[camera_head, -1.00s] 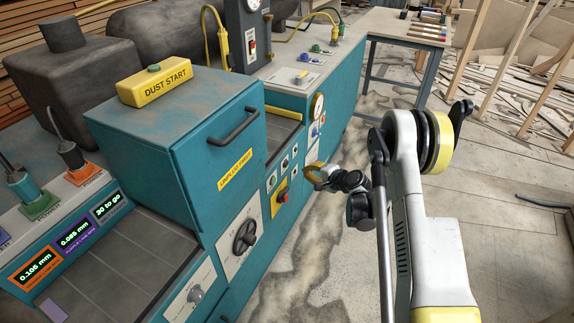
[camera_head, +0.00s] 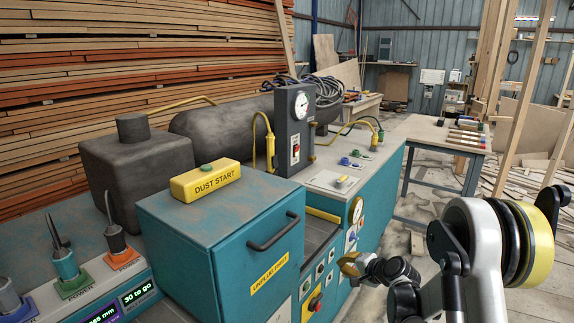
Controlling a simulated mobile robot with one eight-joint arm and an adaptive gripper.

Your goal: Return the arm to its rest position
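My arm (camera_head: 485,250) stands at the right of the head view, with its white link and yellow-banded joint in front. My gripper (camera_head: 350,264) is at its end, gold-coloured and small, in front of the teal machine's right-hand front face. It appears apart from the machine, with nothing visible in it. The fingers are too small and turned to tell whether they are open.
The teal machine (camera_head: 215,240) with a handled cover fills the lower left. A yellow DUST START box (camera_head: 205,180) sits on top. A workbench (camera_head: 440,136) stands behind at right. Several boards lean at the far right.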

